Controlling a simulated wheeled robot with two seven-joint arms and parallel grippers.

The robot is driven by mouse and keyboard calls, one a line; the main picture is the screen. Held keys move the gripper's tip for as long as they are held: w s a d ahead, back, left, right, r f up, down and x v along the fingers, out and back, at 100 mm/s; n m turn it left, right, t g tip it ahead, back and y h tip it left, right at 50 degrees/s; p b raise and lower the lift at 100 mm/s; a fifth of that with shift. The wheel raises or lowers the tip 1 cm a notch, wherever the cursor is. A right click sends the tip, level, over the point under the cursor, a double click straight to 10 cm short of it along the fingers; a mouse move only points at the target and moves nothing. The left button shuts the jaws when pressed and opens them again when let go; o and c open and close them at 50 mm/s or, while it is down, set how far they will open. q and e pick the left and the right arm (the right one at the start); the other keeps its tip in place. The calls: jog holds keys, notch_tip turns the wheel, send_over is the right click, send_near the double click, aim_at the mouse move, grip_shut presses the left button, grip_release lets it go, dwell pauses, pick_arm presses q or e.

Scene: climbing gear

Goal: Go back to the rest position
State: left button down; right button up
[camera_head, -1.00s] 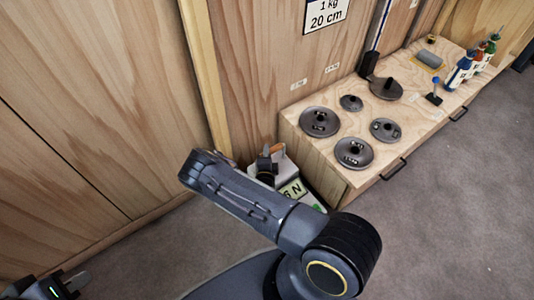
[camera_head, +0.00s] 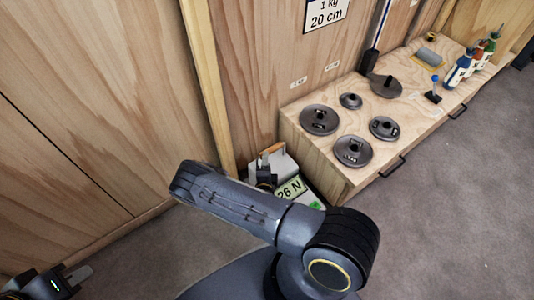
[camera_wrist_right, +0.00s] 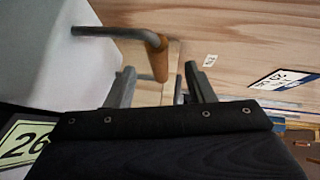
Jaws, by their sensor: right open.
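My right gripper is open in the right wrist view (camera_wrist_right: 160,86), with its two fingers apart and nothing between them. Beyond the fingers is a grey bar with an orange-brown handle (camera_wrist_right: 158,57) on a pale box. In the head view, this pale box (camera_head: 283,163) stands on the floor beside the bench, and its display (camera_head: 291,189) reads 26 N. My right forearm crosses in front of it and hides much of the right gripper. My left gripper (camera_head: 72,276) is at the lower left corner, partly cut off, away from all objects.
A low wooden bench (camera_head: 318,168) holds several dark weight discs, a grey cylinder (camera_head: 428,56) and several bottles (camera_head: 460,71). A wooden wall (camera_head: 90,90) stands close on the left. Grey floor (camera_head: 450,220) is free at the right.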

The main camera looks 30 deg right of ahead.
jog(key=shift+v, duration=0.85)
jog(key=s+d+r+m+g+h, duration=0.1)
jog(key=d+r+m+g+h, duration=0.25)
jog(key=r+m, duration=0.35)
jog(key=s+d+r+m+g+h, duration=0.25)
jog(key=r+m+g, duration=0.25)
jog(key=m, duration=0.3)
jog(key=s+d+r+m+g+y, duration=0.2)
jog(key=s+r+m+g+y, duration=0.2)
jog(key=s+r+m+g, duration=0.7)
jog(key=s+a+r+m+t+y, duration=0.4)
jog(key=a+r+m+t+y, duration=0.3)
jog(key=m, duration=0.5)
jog(key=s+a+r+m+t+y, duration=0.45)
jog(key=a+r+m+y, duration=0.4)
jog(key=m, duration=0.35)
notch_tip(320, 180, up, 32)
jog(key=p, duration=3.1)
jog(key=shift+w+a+p, duration=0.3)
jog(key=shift+w+a, duration=0.05)
jog(key=shift+w, duration=0.1)
